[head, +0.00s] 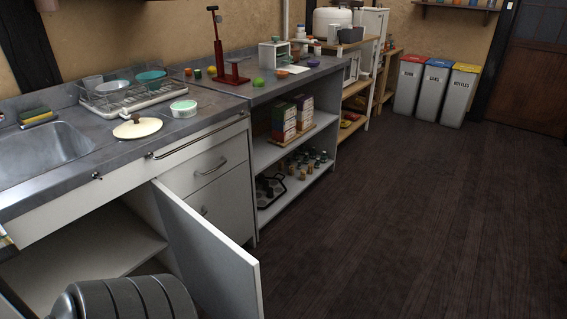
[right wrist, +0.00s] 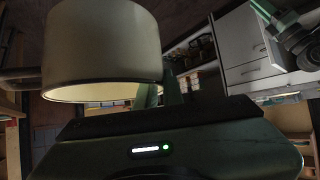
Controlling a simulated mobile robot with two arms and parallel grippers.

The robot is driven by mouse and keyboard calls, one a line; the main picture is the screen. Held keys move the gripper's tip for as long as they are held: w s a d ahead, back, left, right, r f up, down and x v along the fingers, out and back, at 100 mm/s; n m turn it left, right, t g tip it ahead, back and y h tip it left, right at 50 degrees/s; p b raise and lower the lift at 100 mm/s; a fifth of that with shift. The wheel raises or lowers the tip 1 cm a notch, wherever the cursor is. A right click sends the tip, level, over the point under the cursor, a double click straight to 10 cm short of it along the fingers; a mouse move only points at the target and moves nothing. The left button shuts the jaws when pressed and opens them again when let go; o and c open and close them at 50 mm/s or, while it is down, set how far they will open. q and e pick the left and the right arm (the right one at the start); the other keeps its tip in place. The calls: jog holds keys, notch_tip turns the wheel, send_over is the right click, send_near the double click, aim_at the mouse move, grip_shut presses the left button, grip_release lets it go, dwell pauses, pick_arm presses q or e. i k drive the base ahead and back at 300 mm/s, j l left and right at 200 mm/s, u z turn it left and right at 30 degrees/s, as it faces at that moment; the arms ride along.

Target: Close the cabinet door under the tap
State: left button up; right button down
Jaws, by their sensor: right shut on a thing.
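The cabinet door (head: 213,258) is a white panel standing wide open below the sink (head: 45,152) in the head view. It is hinged near the drawers and sticks out into the room. The cabinet's inner shelf (head: 85,250) is exposed and looks bare where visible. The tap is not in view. My right gripper (right wrist: 160,92) shows only in the right wrist view, shut on a cream hollow cylinder (right wrist: 100,42) with its open end facing the gripper. My left gripper is not in view.
Bins (head: 437,90) stand at the back. The dark floor (head: 400,220) on the right is clear.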

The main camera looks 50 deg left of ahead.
aim_at(222, 278)
jog(key=i+l+u, duration=0.1)
jog(key=i+u, duration=0.15)
jog(key=i+l+u, duration=0.35)
jog(key=u, duration=0.4)
jog(key=i+l+u, duration=0.25)
jog(key=u, duration=0.2)
jog(key=i+l+u, duration=0.25)
jog(key=u, duration=0.25)
jog(key=i+l+u, duration=0.1)
jog(key=l+u, duration=0.2)
jog(key=u, duration=0.15)
